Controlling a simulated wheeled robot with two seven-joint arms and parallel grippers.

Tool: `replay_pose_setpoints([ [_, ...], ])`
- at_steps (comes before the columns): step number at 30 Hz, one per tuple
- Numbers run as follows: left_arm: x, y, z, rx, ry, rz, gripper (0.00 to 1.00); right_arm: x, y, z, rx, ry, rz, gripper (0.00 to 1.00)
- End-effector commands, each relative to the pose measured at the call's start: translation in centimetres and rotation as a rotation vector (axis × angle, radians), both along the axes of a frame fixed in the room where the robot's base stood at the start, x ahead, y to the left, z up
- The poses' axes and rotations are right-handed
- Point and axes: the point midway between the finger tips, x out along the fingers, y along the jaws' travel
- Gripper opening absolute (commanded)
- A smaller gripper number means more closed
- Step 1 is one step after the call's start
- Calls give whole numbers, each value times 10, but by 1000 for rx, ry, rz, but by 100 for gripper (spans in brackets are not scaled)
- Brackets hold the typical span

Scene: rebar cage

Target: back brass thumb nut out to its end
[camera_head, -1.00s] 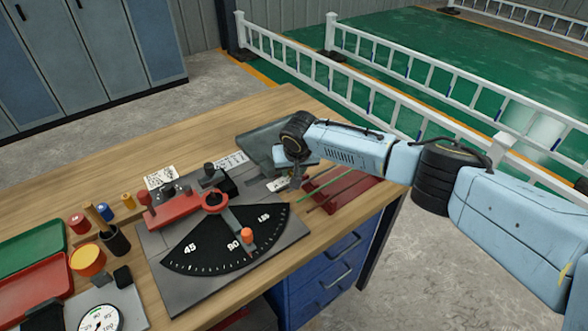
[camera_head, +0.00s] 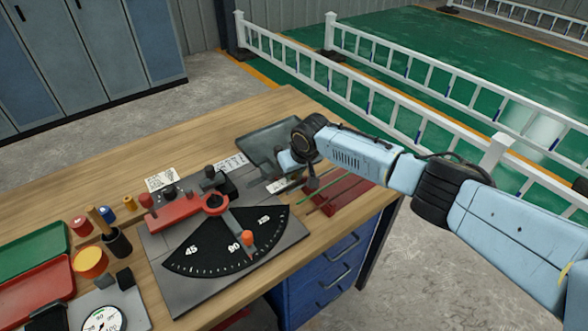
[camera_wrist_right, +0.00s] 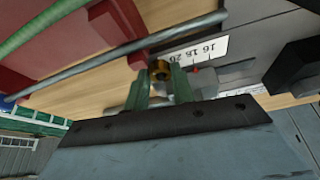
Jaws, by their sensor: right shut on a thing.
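The brass thumb nut (camera_wrist_right: 160,70) shows in the right wrist view as a small gold ring between the two green fingertips of my right gripper (camera_wrist_right: 160,82). The gripper is shut on it. A white scale strip with printed numbers (camera_wrist_right: 197,52) and a small red mark lies just beside the nut. In the head view my right gripper (camera_head: 309,182) is low at the right end of the bench, and the nut is too small to make out there. My left gripper is not in view.
The bending plate (camera_head: 184,290) with its black angle dial (camera_head: 215,255) and red arm fills the bench middle. The back left of the bench (camera_head: 100,170) is clear.

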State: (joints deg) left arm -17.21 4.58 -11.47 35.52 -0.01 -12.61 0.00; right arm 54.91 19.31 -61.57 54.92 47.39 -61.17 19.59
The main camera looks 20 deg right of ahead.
Motion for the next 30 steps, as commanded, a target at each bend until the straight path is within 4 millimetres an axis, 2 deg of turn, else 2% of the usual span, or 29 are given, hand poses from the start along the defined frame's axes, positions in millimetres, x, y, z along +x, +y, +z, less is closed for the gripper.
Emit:
replay_pose_setpoints([
  [11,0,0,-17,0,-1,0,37,2,-4,-3,5,-1,356,2],
  [26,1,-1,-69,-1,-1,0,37,7,-7,-4,3,-3,812,2],
  [30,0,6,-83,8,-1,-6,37,8,-8,-3,2,-3,911,2],
])
